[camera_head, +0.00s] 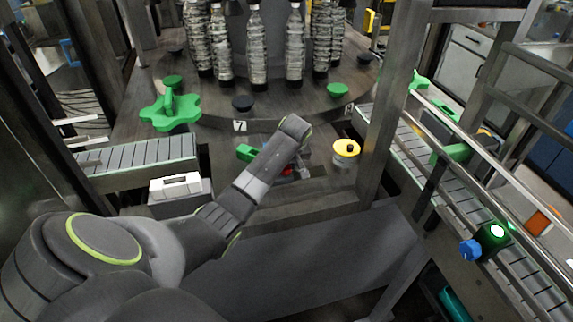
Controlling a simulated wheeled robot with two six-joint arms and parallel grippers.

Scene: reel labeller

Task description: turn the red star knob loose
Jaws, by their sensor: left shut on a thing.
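The red star knob (287,170) shows only as a small patch of red beside and below the end of my left arm, near the middle of the machine's front. The arm covers most of it. My left gripper (301,168) is at the knob, largely hidden behind its own wrist. It is shut on the knob as far as the view lets me tell; the fingertips are not clear. How far the knob is turned cannot be seen. My right gripper is not in view.
A green part (246,152) sits left of the knob and a yellow cap (346,148) to its right. A green star wheel (170,112) and several bottles (257,50) stand behind. Conveyors (140,155) run at both sides. A grey post (386,110) rises at right.

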